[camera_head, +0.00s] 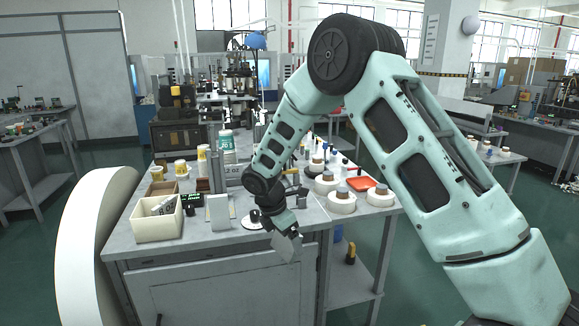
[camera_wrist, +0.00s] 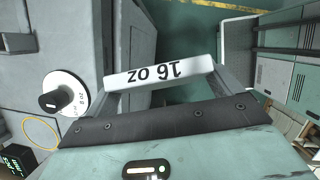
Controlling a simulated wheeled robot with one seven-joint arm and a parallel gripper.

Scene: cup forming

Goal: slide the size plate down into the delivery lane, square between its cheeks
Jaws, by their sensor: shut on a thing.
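My gripper (camera_head: 284,232) is shut on the size plate, beyond the front edge of the bench. The plate (camera_head: 287,248) is pale and hangs tilted below the jaws in the head view. In the wrist view the plate (camera_wrist: 157,72) is a white bar reading "16 OZ" upside down, between the two fingers of my gripper (camera_wrist: 160,88). Floor and the bench side show behind it. A grey upright piece with lettering like "12 OZ" (camera_head: 234,171) stands at the back of the bench, apart from the plate. I cannot clearly make out the delivery lane or its cheeks.
A white disc with a black knob (camera_wrist: 65,95) lies on the bench beside my gripper. A cream bin (camera_head: 157,222), a white box (camera_head: 219,212) and a small green-lit display (camera_head: 192,199) stand left. White rolls (camera_head: 341,201) and an orange tray (camera_head: 361,183) are right.

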